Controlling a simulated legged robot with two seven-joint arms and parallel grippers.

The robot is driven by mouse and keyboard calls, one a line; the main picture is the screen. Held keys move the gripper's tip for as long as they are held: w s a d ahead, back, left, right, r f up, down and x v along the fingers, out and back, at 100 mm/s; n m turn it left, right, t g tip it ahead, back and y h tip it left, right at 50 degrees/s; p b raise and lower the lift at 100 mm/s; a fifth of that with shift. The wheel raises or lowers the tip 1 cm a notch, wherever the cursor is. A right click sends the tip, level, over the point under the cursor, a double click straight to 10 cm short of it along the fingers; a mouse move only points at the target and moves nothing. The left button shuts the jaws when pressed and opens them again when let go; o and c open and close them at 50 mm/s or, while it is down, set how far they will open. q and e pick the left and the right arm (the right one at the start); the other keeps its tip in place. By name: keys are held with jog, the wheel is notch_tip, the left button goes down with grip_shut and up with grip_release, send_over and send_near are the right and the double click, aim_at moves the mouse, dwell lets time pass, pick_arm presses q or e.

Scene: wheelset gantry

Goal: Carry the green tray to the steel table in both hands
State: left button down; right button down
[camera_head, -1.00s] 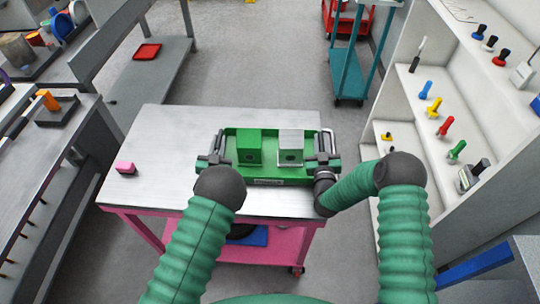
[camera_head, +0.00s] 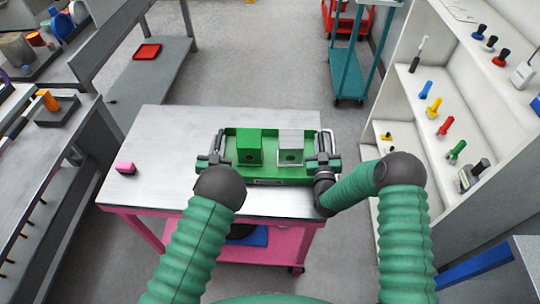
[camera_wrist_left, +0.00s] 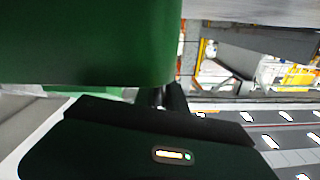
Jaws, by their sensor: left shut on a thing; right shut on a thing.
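The green tray (camera_head: 270,181) is over the near right part of a steel-topped table (camera_head: 165,150) with a pink frame. I cannot tell whether it rests on the top or is just above it. My left gripper (camera_head: 218,160) is shut on the tray's left end. My right gripper (camera_head: 322,160) is shut on its right end. In the left wrist view a large green surface (camera_wrist_left: 90,40) fills the upper left; the grip itself is hidden there.
A white shelf unit (camera_head: 410,105) with coloured-handled tools stands at the right. A grey workbench (camera_head: 60,150) is at the left. A teal cart (camera_head: 347,75) stands behind, with open floor between.

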pick_arm(q)
jog(key=shift+d+r, duration=0.1)
jog(key=shift+r, duration=0.05)
pick_arm(e)
jog(key=shift+r, duration=0.15)
